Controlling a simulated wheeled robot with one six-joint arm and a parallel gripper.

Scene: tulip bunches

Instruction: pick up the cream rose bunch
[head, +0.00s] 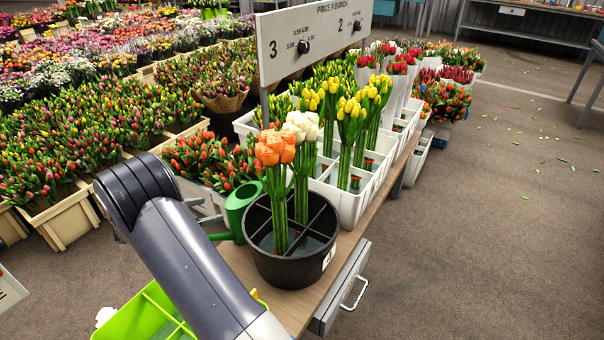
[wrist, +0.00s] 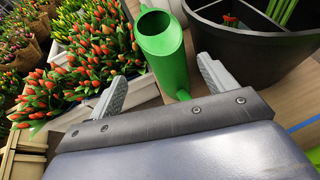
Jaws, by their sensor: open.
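The cream bunch (head: 303,127) stands upright in a black divided bucket (head: 288,270), in a rear compartment. An orange bunch (head: 275,148) stands in front of it, to the left, and covers part of its stems. The bucket also shows at the right of the wrist view (wrist: 250,58), but the cream blooms do not. My gripper (wrist: 163,80) is open and empty. Its fingers point toward a green watering can (wrist: 160,48), left of the bucket.
The watering can (head: 240,205) stands close beside the bucket's left side. White divided crates (head: 345,205) with yellow bunches stand behind it, under a price board (head: 310,42). A lime-green crate (head: 150,318) lies at the front left.

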